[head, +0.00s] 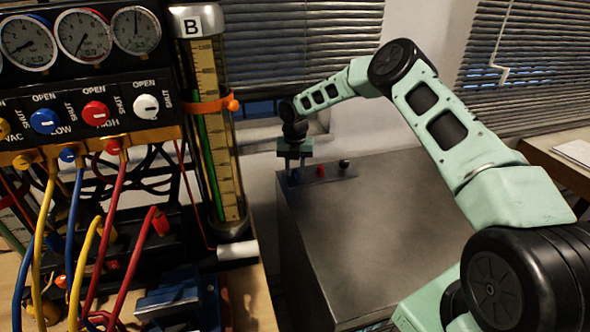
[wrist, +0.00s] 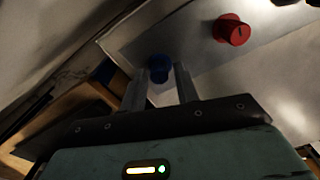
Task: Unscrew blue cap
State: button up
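The blue cap (wrist: 159,68) shows in the wrist view on a pale metal plate, between or just beyond my fingertips. My gripper (wrist: 160,76) has its two fingers apart, one on each side of the cap. A small gap shows at the cap's right side; contact on the left side is unclear. In the head view my gripper (head: 294,172) points down over the left end of a small panel on the grey cabinet, and it largely hides the blue cap there.
A red cap (head: 321,171) and a dark cap (head: 344,165) stand right of my gripper on the same panel. The grey cabinet top (head: 370,230) is otherwise clear. A gauge rig (head: 85,70) with hoses and a tall tube (head: 207,110) stands to the left.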

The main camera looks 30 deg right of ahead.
jog(key=m+b, duration=0.1)
jog(key=m, duration=1.3)
jog(key=shift+b, duration=0.4)
grip_shut()
jog(key=n, duration=0.4)
jog(key=shift+n+p, duration=0.3)
jog(key=shift+p, duration=0.05)
jog(key=shift+r, duration=0.15)
jog(key=shift+r+p, duration=1.45)
jog(key=shift+r, duration=0.95)
